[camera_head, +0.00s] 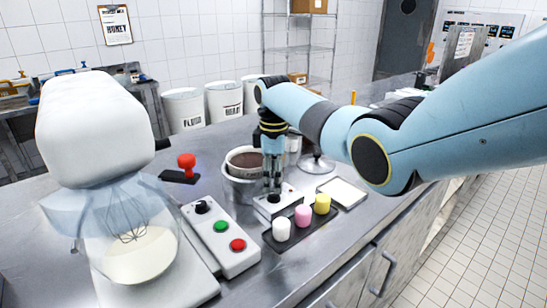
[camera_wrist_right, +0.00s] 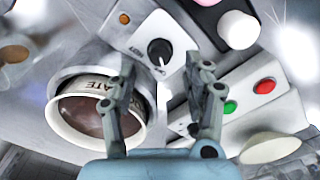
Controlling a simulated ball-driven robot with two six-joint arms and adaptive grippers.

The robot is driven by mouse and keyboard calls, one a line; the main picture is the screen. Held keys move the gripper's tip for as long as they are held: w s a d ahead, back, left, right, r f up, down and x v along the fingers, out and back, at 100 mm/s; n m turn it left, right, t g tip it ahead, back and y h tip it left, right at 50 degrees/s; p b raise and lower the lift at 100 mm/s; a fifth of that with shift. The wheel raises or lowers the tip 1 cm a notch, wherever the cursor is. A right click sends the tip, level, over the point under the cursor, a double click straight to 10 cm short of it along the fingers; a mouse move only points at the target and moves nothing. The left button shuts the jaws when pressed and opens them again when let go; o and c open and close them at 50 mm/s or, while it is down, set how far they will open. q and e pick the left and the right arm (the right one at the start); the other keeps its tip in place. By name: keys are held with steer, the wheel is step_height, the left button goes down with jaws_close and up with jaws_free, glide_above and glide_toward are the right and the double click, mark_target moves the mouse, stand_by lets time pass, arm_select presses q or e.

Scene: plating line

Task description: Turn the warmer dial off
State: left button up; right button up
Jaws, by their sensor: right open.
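The warmer's control box (camera_head: 263,208) is white and stands on the counter in front of the chocolate pot (camera_head: 246,160). Its black dial (camera_wrist_right: 159,51) shows clearly in the right wrist view, with a white mark on it and small lettering beside it that I cannot read. An orange lamp (camera_wrist_right: 124,18) sits on the same box. My right gripper (camera_head: 273,187) points down above the box. In the wrist view its two fingers (camera_wrist_right: 160,63) are spread apart, with the dial seen between and beyond their tips and nothing held. My left gripper is not in view.
A mixer (camera_head: 95,130) with a bowl stands at left. Its panel (camera_head: 226,250) has a black knob, a green button and a red button. A dark tray (camera_head: 300,235) with white, pink and yellow pieces lies close right of the box. A red-knobbed stamp (camera_head: 186,162) stands behind.

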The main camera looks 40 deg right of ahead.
step_height(320, 180, up, 8)
stand_by(0.6)
